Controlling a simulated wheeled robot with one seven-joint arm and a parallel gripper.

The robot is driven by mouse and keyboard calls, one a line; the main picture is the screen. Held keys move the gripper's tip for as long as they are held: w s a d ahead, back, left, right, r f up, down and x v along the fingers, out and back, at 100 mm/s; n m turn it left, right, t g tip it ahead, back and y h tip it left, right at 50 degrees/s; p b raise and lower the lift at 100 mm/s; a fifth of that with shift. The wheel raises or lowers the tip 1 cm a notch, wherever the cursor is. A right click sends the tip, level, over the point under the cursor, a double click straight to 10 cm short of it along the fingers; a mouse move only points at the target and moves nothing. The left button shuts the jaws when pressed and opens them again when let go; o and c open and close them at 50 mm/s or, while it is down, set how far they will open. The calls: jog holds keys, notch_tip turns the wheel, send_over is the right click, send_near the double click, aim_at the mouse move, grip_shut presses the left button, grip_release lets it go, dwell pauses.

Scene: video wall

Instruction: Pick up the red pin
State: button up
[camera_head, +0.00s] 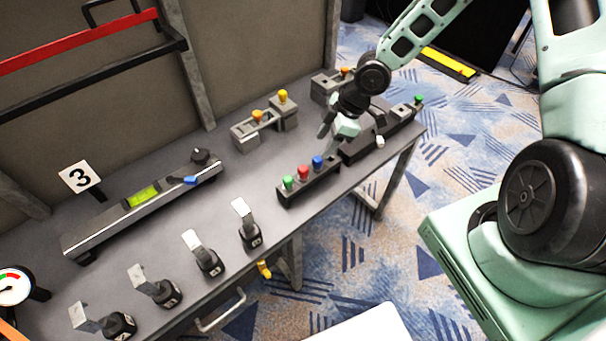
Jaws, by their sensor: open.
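The red pin (303,172) stands upright in a dark block (312,188) near the front edge of the table. A green pin (288,182) stands to its left and a blue pin (317,161) to its right in the same block. My gripper (329,132) is open and above the table, up and to the right of the red pin, closest to the blue pin. It appears apart from the pins. Its fingers are small and partly hidden by the wrist.
Grey blocks with orange and yellow knobs (266,120) stand behind the pin block. A dark fixture (385,135) with a green knob is to the right.

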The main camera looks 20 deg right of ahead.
aim_at(304, 168)
jog(key=b+x, duration=0.1)
jog(key=x, duration=0.6)
jog(key=shift+a+f, duration=0.1)
jog(key=shift+f, duration=0.2)
jog(key=shift+w+p+x, duration=0.15)
jog(key=shift+p+x, duration=0.25)
jog(key=shift+x, duration=1)
jog(key=shift+w+p+x, duration=0.15)
jog(key=shift+p+x, duration=0.25)
jog(key=shift+x, duration=1)
jog(key=shift+a+r, duration=0.1)
jog(key=shift+r, duration=0.05)
jog(key=c, duration=1.1)
